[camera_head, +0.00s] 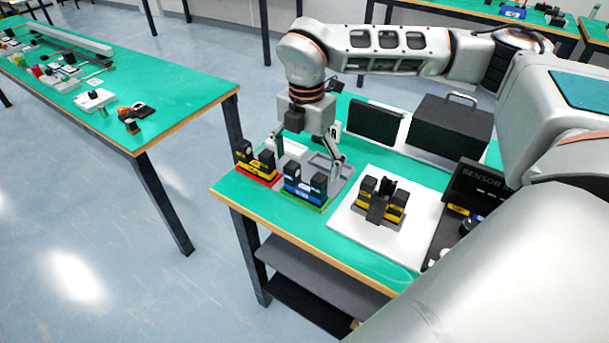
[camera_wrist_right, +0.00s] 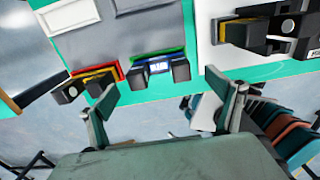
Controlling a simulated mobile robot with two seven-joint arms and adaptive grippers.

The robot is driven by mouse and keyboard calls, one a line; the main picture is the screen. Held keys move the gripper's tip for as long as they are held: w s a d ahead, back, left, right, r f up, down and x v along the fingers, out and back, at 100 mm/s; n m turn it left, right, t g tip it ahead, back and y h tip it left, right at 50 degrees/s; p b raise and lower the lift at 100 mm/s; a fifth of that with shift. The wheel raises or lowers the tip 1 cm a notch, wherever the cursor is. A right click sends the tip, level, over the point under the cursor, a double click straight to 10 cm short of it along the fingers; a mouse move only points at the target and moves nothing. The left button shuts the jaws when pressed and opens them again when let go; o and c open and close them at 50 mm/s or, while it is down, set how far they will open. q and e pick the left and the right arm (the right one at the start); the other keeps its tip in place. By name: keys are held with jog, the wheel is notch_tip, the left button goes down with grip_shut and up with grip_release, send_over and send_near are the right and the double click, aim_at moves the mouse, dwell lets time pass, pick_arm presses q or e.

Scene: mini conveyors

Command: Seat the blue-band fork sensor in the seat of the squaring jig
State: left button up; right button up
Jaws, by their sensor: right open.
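The blue-band fork sensor (camera_head: 305,190) has two black prongs and stands in a green-edged holder at the front of the bench. It also shows in the right wrist view (camera_wrist_right: 159,68), between and beyond my fingertips. My right gripper (camera_head: 309,158) is open and empty, above and just behind this sensor, apart from it. Its spread fingers show in the wrist view (camera_wrist_right: 168,92). A dark fixture with yellow-banded black blocks (camera_head: 382,202) stands on a white board (camera_head: 348,222) to the right. I cannot tell for sure whether it is the squaring jig; its seat is not clear. My left gripper is not in view.
A yellow-band sensor (camera_head: 257,163) in a red-edged holder stands close left of the blue one. A grey tray with recesses (camera_head: 345,176) lies behind. A black case (camera_head: 450,128) and a dark box lettered SENSOR (camera_head: 478,186) stand back and right. Green bench shows in front.

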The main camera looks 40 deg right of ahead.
aim_at(305, 187)
notch_tip(305, 187, down, 8)
jog(key=shift+w+r+b, duration=0.1)
jog(key=shift+r+b, duration=0.1)
jog(key=shift+b, duration=0.2)
jog(key=c, duration=1.4)
